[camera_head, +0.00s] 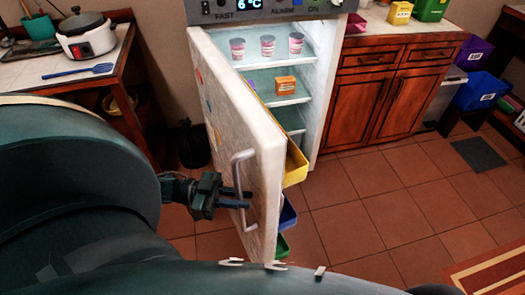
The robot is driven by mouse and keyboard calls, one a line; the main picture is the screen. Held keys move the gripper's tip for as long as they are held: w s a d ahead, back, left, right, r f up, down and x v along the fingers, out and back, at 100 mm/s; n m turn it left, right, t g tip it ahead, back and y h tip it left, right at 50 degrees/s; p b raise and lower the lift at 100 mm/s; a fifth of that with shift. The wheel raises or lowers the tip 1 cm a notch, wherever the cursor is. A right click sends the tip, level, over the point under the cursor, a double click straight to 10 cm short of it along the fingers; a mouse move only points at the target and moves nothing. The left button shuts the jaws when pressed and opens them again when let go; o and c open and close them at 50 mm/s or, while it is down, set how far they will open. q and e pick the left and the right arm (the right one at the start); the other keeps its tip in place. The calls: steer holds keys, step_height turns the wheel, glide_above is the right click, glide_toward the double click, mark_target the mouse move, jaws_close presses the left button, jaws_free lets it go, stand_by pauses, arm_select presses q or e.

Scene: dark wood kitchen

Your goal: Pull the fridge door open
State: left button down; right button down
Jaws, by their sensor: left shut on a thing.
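The white fridge door (225,105) stands partly open, swung out toward me, with its grey bar handle (237,165) on the outer face. My left gripper (238,198) is at the handle's lower part, with its fingers shut on it. The fridge interior (270,70) shows to the right of the door, with several cups and an orange box (286,85) on its shelves. The door's inner side carries a yellow bin (295,165), a blue bin (287,215) and a green bin (282,246). My right gripper is not in view.
Wooden cabinets (395,100) stand right of the fridge, and a counter with a rice cooker (88,38) stands at the left. A dark bag-like object (194,145) is on the floor behind the door. Tiled floor (370,205) is clear to the door's right.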

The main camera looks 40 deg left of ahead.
arm_select(q)
steer(key=s+a+m+g+h, duration=0.1)
steer(key=s+a+g, duration=0.1)
steer(key=s+a, duration=0.2)
steer(key=shift+s+a+m, duration=0.3)
steer(key=shift+s, duration=0.7)
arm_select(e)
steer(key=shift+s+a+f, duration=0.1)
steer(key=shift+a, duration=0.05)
arm_select(q)
steer(key=c, duration=1.7)
jaws_free()
steer(key=b+v, duration=0.3)
steer(key=v, duration=1)
steer(key=shift+a+b, duration=0.15)
steer(key=shift+b, duration=0.25)
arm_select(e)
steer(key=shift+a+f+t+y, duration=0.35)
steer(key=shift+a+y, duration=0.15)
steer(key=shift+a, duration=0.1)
